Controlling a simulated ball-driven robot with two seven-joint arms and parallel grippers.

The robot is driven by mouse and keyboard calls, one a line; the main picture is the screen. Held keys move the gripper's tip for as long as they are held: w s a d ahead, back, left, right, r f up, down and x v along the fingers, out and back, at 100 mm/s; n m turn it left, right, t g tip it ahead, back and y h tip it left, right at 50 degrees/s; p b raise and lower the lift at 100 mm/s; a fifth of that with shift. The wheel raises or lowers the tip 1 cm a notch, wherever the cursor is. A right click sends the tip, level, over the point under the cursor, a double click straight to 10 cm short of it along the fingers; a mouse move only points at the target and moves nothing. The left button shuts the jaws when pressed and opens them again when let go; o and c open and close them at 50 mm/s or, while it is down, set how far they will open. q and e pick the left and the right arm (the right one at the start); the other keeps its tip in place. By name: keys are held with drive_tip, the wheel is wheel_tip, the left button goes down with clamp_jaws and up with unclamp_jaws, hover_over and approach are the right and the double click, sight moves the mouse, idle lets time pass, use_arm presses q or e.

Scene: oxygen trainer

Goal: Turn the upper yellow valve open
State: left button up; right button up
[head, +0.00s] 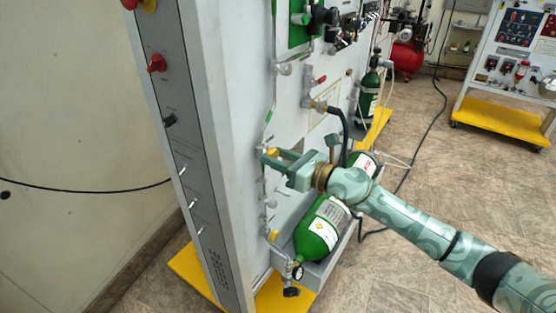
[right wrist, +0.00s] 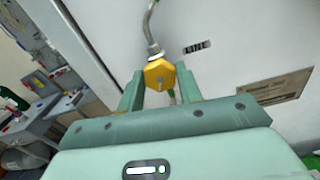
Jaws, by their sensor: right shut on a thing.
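The upper yellow valve (head: 271,152) is on the side of the grey panel, on a thin pipe. It shows in the right wrist view (right wrist: 159,72) as a yellow knob with a metal tube rising from its top. My right gripper (head: 270,157) reaches in from the right and is shut on this valve, one finger on each side. Its fingers also show in the right wrist view (right wrist: 160,86). The fingers partly hide the valve in the head view. A lower yellow valve (head: 274,236) sits further down the same pipe. My left gripper is not in view.
A green gas cylinder (head: 317,232) lies in a grey tray below my right arm. A black hose (head: 343,130) curves down close behind my right gripper. Another green cylinder (head: 368,97) stands further back. Open floor lies to the right.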

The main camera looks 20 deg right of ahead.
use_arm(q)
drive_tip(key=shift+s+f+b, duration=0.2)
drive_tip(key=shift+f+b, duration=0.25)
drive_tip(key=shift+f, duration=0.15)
use_arm(e)
drive_tip(key=shift+f+n, duration=0.2)
drive_tip(key=shift+n, duration=2)
drive_tip(key=o, duration=0.9)
drive_tip(key=shift+o, duration=0.5)
drive_tip(key=shift+r, duration=0.1)
use_arm(q)
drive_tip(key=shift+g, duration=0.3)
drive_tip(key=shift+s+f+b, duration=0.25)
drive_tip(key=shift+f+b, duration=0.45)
drive_tip(key=shift+b, duration=0.05)
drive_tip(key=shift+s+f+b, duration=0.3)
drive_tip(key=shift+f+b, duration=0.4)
drive_tip(key=shift+b, duration=0.1)
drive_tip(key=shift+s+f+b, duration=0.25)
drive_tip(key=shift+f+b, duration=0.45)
drive_tip(key=shift+b, duration=0.05)
use_arm(e)
drive_tip(key=v, duration=1.6)
drive_tip(key=shift+d, duration=0.15)
drive_tip(key=shift+s, duration=0.15)
